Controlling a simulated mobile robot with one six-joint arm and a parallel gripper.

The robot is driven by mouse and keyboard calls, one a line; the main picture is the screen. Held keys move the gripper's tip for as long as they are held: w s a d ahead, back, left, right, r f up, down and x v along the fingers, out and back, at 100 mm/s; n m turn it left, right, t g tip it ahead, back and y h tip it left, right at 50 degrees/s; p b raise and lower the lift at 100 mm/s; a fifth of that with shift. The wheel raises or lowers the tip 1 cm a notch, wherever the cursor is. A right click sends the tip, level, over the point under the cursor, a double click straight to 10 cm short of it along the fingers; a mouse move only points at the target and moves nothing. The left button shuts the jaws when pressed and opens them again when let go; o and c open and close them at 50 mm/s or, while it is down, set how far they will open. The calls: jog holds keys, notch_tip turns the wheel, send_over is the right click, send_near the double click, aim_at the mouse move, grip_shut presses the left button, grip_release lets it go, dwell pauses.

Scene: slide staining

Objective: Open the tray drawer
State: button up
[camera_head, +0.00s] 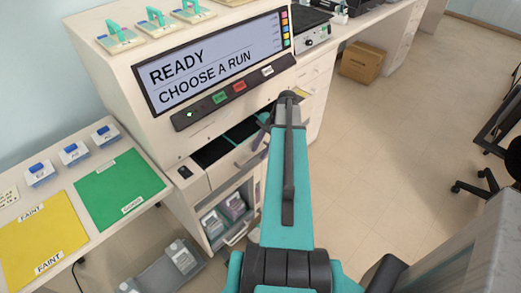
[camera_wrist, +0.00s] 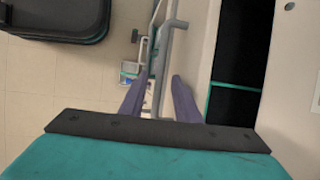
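The tray drawer (camera_head: 247,153) of the staining machine is partly out, below the display. Its dark inside with teal edges shows behind the front, and again at the right of the wrist view (camera_wrist: 238,60). A grey bar handle (camera_wrist: 168,45) runs along the drawer front. My gripper (camera_wrist: 160,78) is open, its two purple-grey fingers apart on either side of the bar, with gaps visible. I cannot tell whether either finger touches it. In the head view my arm hides most of the gripper and handle.
The machine's display (camera_head: 215,62) reads "READY, CHOOSE A RUN". An open lower compartment (camera_head: 228,212) holds packs below the drawer. A side bench with a green mat (camera_head: 120,187) and yellow mat (camera_head: 40,238) stands at left.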

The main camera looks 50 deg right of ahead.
jog(key=shift+a+f, duration=0.1)
jog(key=shift+f, duration=0.1)
jog(key=shift+c, duration=0.2)
grip_shut()
